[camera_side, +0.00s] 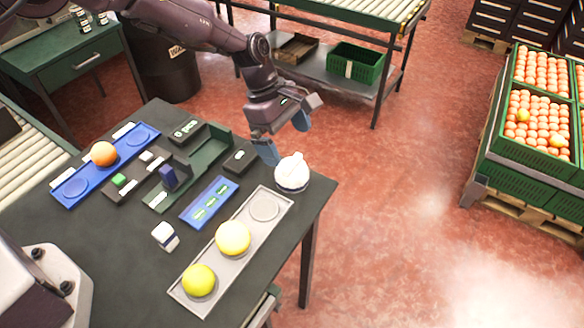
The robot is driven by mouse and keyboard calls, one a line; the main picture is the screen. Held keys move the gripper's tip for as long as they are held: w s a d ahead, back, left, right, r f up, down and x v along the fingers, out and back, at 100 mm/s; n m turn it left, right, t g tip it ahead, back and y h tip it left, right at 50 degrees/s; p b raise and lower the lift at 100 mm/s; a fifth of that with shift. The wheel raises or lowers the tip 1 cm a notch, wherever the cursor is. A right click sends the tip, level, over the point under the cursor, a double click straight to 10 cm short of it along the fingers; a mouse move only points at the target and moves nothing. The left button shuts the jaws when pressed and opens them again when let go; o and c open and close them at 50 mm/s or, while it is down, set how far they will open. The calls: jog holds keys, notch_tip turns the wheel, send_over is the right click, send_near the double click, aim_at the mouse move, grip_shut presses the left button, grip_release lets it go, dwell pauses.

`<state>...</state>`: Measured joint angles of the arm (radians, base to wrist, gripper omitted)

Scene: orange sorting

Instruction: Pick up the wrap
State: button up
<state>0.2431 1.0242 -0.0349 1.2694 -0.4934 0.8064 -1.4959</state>
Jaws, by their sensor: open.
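A white, rounded thing with a peaked top (292,174) stands near the right corner of the dark table; it looks like the wrap, but I cannot make out its material. My gripper (284,134) is open, with its two blue-grey fingers spread apart. It is just above and to the left of the white thing. The nearer finger's tip is close to the white thing's upper left; I cannot tell whether they touch. Nothing is visible between the fingers.
A grey tray (213,268) holds two yellow fruits, with its far round recess empty. A blue tray (130,145) holds an orange. A blue label plate (222,187), a white-and-dark cube (165,236) and a green holder (212,152) crowd the middle. The table's right edge is close.

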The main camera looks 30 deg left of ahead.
aim_at(292, 161)
jog(key=x, duration=0.2)
jog(key=shift+d+f, duration=0.15)
jog(key=shift+f, duration=0.1)
jog(key=x, duration=0.5)
jog(key=shift+s+a+f, duration=0.1)
jog(key=shift+s+a, duration=0.1)
jog(key=shift+a, duration=0.1)
jog(key=shift+c, duration=0.2)
jog(key=c, duration=0.9)
